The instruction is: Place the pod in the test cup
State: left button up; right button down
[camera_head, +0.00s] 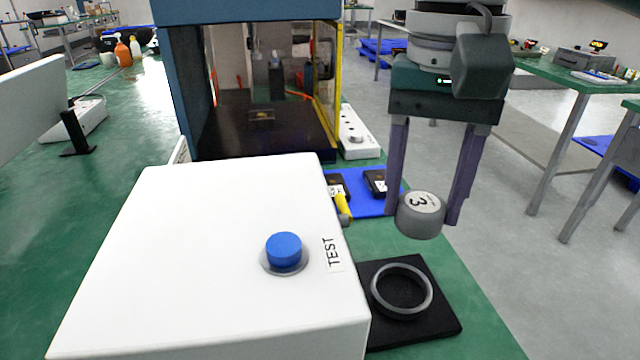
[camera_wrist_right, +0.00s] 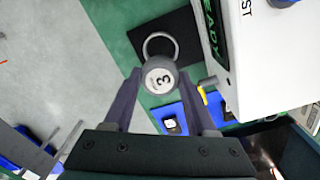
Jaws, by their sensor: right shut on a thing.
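The pod is a grey round piece with a white top marked 3 (camera_head: 421,213). My right gripper (camera_head: 428,212) is shut on it and holds it in the air, behind and above the test cup. The pod also shows between the fingers in the right wrist view (camera_wrist_right: 160,78). The test cup is a grey ring (camera_head: 428,304) on a black square pad (camera_head: 448,326), right of the white test box (camera_head: 180,270). The ring looks empty. In the right wrist view the ring (camera_wrist_right: 147,42) shows partly behind the pod. My left gripper is not in view.
The white box carries a blue button (camera_head: 284,250) and a TEST label.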

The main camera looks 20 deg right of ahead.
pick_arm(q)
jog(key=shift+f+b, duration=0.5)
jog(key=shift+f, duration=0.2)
pick_arm(e)
notch_tip(320, 180, down, 6)
jog(key=shift+r, duration=0.1)
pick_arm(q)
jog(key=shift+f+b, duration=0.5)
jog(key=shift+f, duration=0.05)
pick_arm(e)
notch_tip(320, 180, down, 4)
jog(key=shift+r, duration=0.1)
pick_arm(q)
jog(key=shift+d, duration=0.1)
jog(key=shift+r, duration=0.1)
pick_arm(e)
jog(key=shift+f, duration=0.25)
jog(key=shift+d+f, duration=0.1)
jog(key=shift+f, duration=0.4)
jog(key=c, duration=0.5)
grip_release()
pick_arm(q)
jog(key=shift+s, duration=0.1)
pick_arm(e)
jog(key=o, duration=0.3)
jog(key=shift+s+d+f, duration=0.1)
jog(key=shift+s, duration=0.05)
